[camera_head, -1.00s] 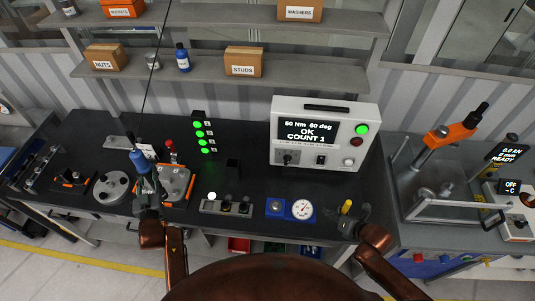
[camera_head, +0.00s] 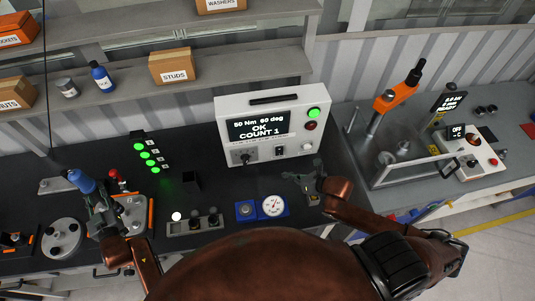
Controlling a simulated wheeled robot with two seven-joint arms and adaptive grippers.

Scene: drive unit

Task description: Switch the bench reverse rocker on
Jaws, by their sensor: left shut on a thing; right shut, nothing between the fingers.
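The white controller box (camera_head: 268,125) stands at the back of the bench, its screen reading "50 Nm 60 deg OK COUNT 1". A small black rocker (camera_head: 279,151) sits low on its front, right of a black knob (camera_head: 244,159); its label and position are too small to read. My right gripper (camera_head: 303,180) is shut and empty over the bench, in front of the box's lower right, apart from it. My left gripper (camera_head: 101,208) is shut on a blue-topped tool (camera_head: 83,181) at the left, by a grey fixture plate (camera_head: 133,214).
A small switch panel (camera_head: 195,223) and a blue block with a gauge (camera_head: 262,207) lie at the bench's front. A light stack (camera_head: 147,152) with several green lights stands left of the box. A press (camera_head: 398,95) with a metal guard bar is at the right.

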